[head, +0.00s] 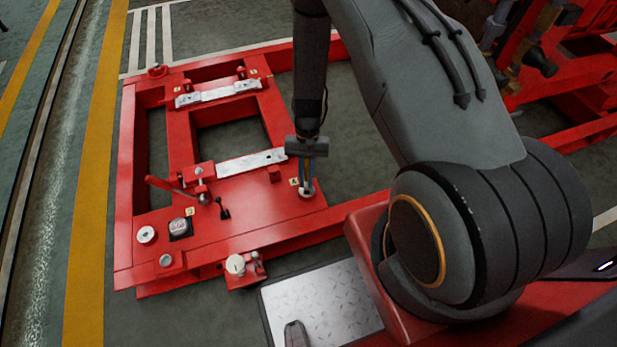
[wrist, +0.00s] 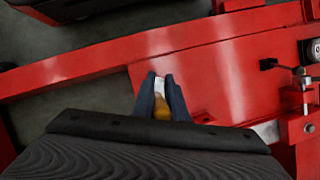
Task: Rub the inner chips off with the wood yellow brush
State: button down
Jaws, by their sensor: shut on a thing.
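My gripper (head: 306,186) points down over the near right corner of the red frame's plate. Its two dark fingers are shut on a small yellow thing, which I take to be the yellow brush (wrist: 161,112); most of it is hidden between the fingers. In the wrist view my gripper (wrist: 160,82) shows a pale patch just past the yellow, too small to make out. In the head view the fingertips are at a round metal fitting (head: 306,193) on the plate. I cannot tell whether the brush is inside it or above it. No chips can be made out.
The red frame (head: 250,205) carries silver bars (head: 250,162), a red lever clamp (head: 180,187), a dark square part (head: 180,228) and pale round fittings (head: 147,235). A pale-topped knob (head: 236,265) stands at its near edge. More red machinery (head: 570,100) is at the right.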

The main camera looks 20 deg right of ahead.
jog(key=shift+a, duration=0.95)
jog(key=shift+d+p, duration=0.5)
jog(key=shift+d, duration=1.1)
jog(key=shift+r, duration=0.15)
notch_tip(320, 180, up, 8)
jog(key=p, duration=0.5)
